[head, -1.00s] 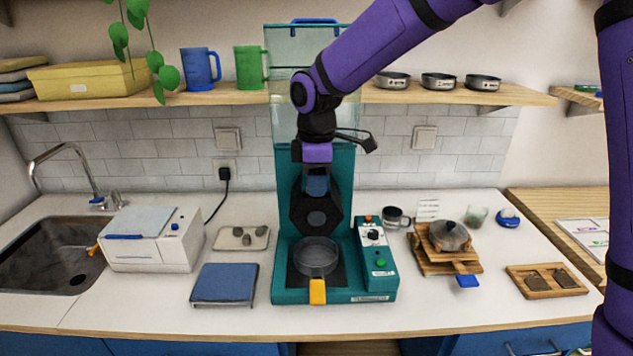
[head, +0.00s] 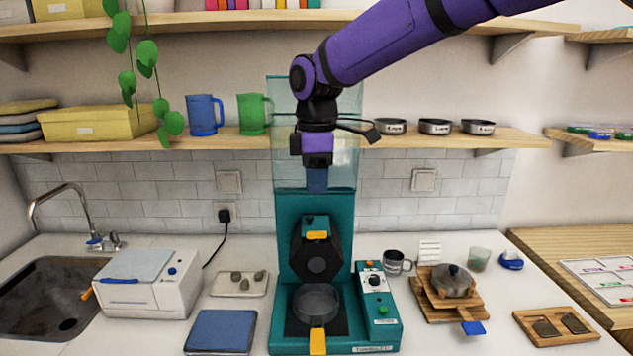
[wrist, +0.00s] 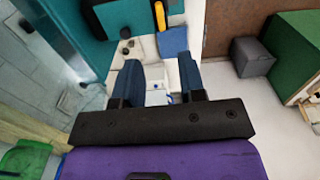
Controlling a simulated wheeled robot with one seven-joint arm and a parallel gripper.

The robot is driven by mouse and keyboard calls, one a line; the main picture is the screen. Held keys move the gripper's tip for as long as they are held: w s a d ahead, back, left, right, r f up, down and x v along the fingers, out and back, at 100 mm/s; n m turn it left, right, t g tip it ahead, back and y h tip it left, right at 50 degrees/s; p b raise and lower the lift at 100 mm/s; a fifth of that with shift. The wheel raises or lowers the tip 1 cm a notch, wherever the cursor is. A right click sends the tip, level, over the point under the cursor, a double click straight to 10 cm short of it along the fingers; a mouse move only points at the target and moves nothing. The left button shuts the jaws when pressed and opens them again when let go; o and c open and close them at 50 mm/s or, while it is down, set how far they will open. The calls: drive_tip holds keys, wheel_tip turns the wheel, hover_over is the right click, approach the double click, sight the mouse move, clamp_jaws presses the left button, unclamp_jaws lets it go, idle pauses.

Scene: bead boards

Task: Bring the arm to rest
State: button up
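My gripper (head: 317,186) hangs pointing down in front of the clear upper part of the teal machine (head: 288,230), above its black hexagonal part (head: 318,250). In the wrist view, the two blue fingers of my gripper (wrist: 159,75) stand apart with nothing held between them. The gripper is clear of the counter (head: 245,290). Below it, a round clear dish (head: 316,302) with a yellow handle sits on the machine's base.
A wooden shelf (head: 390,142) behind my arm holds a blue mug (head: 204,115), a green mug (head: 251,113) and small metal bowls. A control box (head: 377,300) adjoins the machine. A white box (head: 150,285) stands left. A pot (head: 452,282) sits on wooden boards right.

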drive_tip(key=s+d+r+m+t, duration=0.1)
drive_tip(key=s+d+r+m, duration=0.25)
drive_tip(key=s+d, duration=0.35)
drive_tip(key=s+d+r+m+t, duration=0.2)
drive_tip(key=s+d+m, duration=0.3)
drive_tip(key=d, duration=0.4)
drive_tip(key=s+d+f+m+t, duration=0.2)
drive_tip(key=s+d+m, duration=0.7)
drive_tip(key=s, duration=0.5)
drive_tip(key=shift+s+d+f, duration=0.4)
drive_tip(key=shift+d+f, duration=0.2)
drive_tip(key=shift+d, duration=0.3)
